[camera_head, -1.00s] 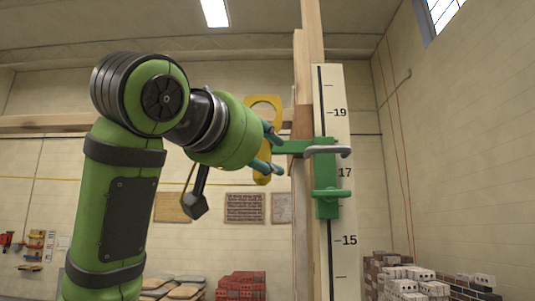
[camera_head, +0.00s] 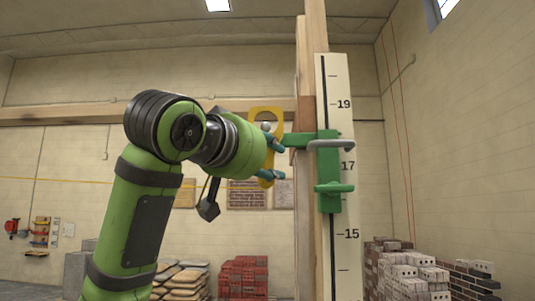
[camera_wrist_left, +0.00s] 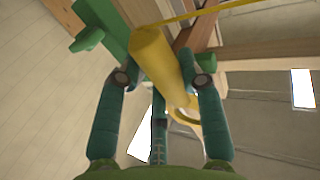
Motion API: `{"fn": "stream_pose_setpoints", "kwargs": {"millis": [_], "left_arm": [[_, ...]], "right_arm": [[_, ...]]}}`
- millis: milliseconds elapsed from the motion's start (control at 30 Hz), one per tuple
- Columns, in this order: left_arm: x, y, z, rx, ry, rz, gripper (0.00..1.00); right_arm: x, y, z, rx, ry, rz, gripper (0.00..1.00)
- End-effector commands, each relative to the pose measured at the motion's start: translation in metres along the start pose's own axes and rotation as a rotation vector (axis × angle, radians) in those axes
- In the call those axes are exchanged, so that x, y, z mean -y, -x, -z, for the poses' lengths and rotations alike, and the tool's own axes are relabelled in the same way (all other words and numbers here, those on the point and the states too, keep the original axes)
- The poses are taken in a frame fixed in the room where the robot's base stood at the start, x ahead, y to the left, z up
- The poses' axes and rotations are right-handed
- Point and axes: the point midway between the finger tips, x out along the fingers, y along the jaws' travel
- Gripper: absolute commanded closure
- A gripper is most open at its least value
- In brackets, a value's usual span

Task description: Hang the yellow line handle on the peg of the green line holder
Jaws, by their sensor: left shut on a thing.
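The yellow line handle (camera_head: 266,117) is a flat upright piece with an opening in its upper part. My left gripper (camera_head: 276,160) is shut on it, and the wrist view shows the handle (camera_wrist_left: 158,65) between the teal fingers (camera_wrist_left: 160,85). The green line holder (camera_head: 327,168) is on the white marked staff, with an arm reaching left toward the handle. The holder also shows at the upper left of the wrist view (camera_wrist_left: 103,25). In the head view the handle is just left of that arm; whether they touch I cannot tell. My right gripper is out of view.
The white numbered staff (camera_head: 341,215) stands against a wooden post (camera_head: 305,215). A yellow line (camera_head: 100,182) runs across the room to the handle's area.

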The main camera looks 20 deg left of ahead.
Motion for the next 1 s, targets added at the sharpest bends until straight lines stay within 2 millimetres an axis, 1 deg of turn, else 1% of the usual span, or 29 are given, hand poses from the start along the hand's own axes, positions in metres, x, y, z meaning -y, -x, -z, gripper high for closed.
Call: {"fn": "stream_pose_setpoints", "kwargs": {"millis": [633, 700, 1000], "left_arm": [[0.018, -0.035, -0.001, 0.002, 0.001, 0.000, 0.95], [0.019, -0.038, -0.006, 0.002, 0.001, -0.001, 0.95], [0.022, -0.043, -0.014, 0.001, -0.001, -0.001, 0.95]], "right_arm": [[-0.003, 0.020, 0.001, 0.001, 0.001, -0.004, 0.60], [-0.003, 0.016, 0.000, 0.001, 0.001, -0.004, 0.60], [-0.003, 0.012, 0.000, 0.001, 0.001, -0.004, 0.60]]}}
